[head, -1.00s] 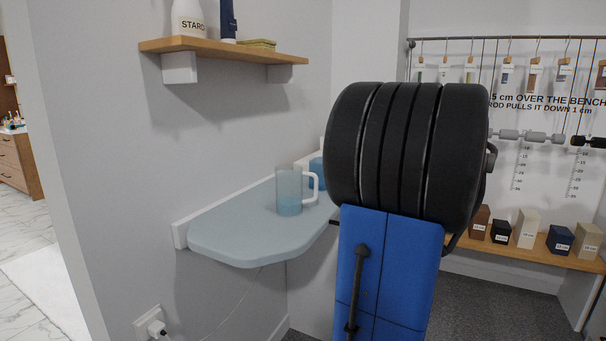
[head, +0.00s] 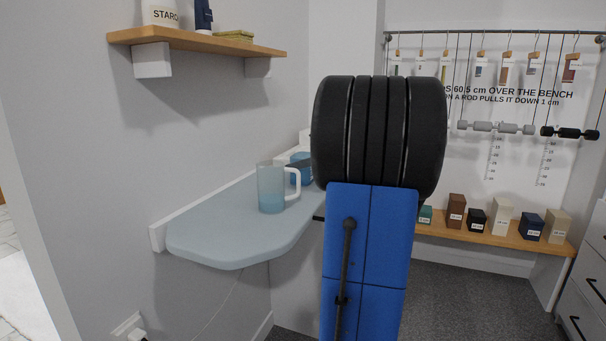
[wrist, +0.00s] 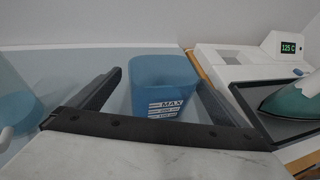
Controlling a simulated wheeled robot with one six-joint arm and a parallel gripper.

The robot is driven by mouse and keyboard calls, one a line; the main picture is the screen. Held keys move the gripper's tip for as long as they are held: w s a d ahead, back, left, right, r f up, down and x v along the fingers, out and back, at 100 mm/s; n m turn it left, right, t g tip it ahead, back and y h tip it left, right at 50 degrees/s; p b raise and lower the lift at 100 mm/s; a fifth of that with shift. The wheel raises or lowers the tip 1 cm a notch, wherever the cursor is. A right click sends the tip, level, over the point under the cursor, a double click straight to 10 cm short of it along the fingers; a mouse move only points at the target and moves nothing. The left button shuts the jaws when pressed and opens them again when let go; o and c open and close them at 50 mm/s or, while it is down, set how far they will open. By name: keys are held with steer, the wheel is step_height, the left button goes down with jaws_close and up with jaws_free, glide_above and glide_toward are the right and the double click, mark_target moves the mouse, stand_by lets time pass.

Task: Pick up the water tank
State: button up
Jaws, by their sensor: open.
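The water tank (wrist: 163,85) is a blue, open-topped tub with white level lines and the word MAX on its near face. It stands upright on the pale blue shelf board. In the wrist view my gripper (wrist: 158,98) is open, with one dark finger on each side of the tank. I cannot tell whether the fingers touch it. In the head view the tank (head: 304,174) shows only partly, behind a clear jug and beside my arm, which hides the rest. My gripper is mostly hidden there.
A clear jug (head: 271,190) with a white handle and blue water stands close to the tank on the shelf board (head: 212,238). In the wrist view a teal iron (wrist: 296,101) and a white unit reading 125 C are at the right. A wooden shelf (head: 200,41) hangs above.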

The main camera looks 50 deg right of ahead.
steer(key=shift+x, duration=3.1)
steer(key=shift+d+f, duration=0.1)
steer(key=shift+d, duration=0.05)
steer(key=shift+c, duration=0.2)
steer(key=shift+s, duration=0.1)
steer(key=c, duration=1.3)
